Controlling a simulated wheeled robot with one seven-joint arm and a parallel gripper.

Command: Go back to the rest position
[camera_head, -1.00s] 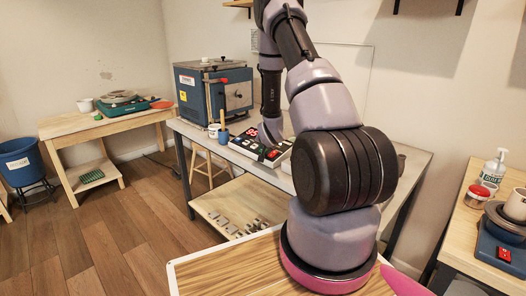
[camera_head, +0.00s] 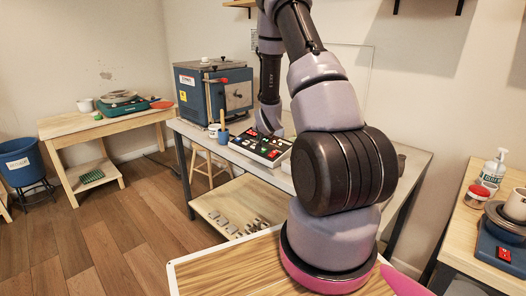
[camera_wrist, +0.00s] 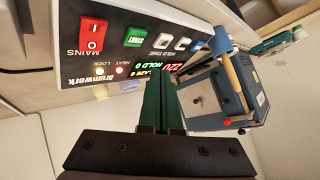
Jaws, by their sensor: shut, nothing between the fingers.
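My gripper shows in the wrist view (camera_wrist: 161,104) as two dark green fingers pressed together, with nothing between them. Its fingers are in front of the lit display edge of a control box (camera_wrist: 112,58); I cannot tell whether they touch it. The box has a red mains switch (camera_wrist: 93,35) and a green start button (camera_wrist: 135,37). In the head view the control box (camera_head: 262,150) lies on the grey bench, just below the end of my arm. The fingers themselves are hard to make out there.
A wooden table (camera_head: 100,120) with a wheel stands left. A right-hand table (camera_head: 453,220) holds bottles and jars. Open floor lies left of the bench.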

